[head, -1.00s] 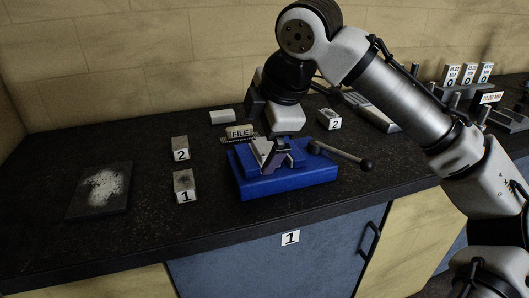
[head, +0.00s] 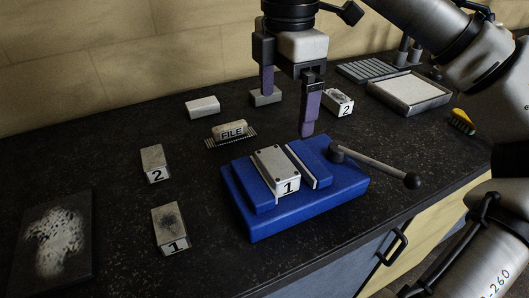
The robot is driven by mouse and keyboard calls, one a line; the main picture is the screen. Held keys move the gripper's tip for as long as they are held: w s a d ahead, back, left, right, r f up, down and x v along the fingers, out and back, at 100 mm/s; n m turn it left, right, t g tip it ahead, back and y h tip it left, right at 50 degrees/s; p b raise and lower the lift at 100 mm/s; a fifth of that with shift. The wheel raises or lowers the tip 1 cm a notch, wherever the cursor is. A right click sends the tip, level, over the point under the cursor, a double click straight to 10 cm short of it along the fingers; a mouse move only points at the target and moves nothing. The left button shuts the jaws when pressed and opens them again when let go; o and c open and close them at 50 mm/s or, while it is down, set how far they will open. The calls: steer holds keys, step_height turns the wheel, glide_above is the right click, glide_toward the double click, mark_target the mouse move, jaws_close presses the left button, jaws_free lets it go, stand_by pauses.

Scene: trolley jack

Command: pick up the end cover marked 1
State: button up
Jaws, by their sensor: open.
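Two pieces carry a 1. One is a grey block with small dark dots at its top corners (head: 274,163), lying in the blue vise (head: 255,222) between its jaws. The other is a grey block with a dark smudge on top (head: 168,222), standing on the bench left of the vise. I cannot tell from looks alone which is the end cover. My gripper (head: 287,114) is open and empty, pointing down behind and above the vise, with its two purple-padded fingers apart. It appears clear of both marked pieces.
Blocks marked 2 stand at left (head: 155,163) and behind the gripper (head: 339,102). A FILE-marked brush-like piece (head: 231,132) lies behind the vise. The vise handle (head: 375,165) sticks out right. A dark plate with a pale patch (head: 50,245) lies front left.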

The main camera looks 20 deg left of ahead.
mark_target(277, 162)
steer(key=f, duration=0.8)
steer(key=shift+w+a+f+b, duration=0.2)
steer(key=shift+f+b, duration=0.1)
steer(key=shift+b, duration=0.1)
steer(key=f, duration=0.2)
steer(key=s+f, duration=0.1)
steer(key=f, duration=0.1)
steer(key=shift+p, duration=0.4)
steer(key=shift+a+f, duration=0.1)
steer(key=shift+f, duration=0.5)
steer(key=c, duration=1.3)
steer(key=shift+r, duration=0.1)
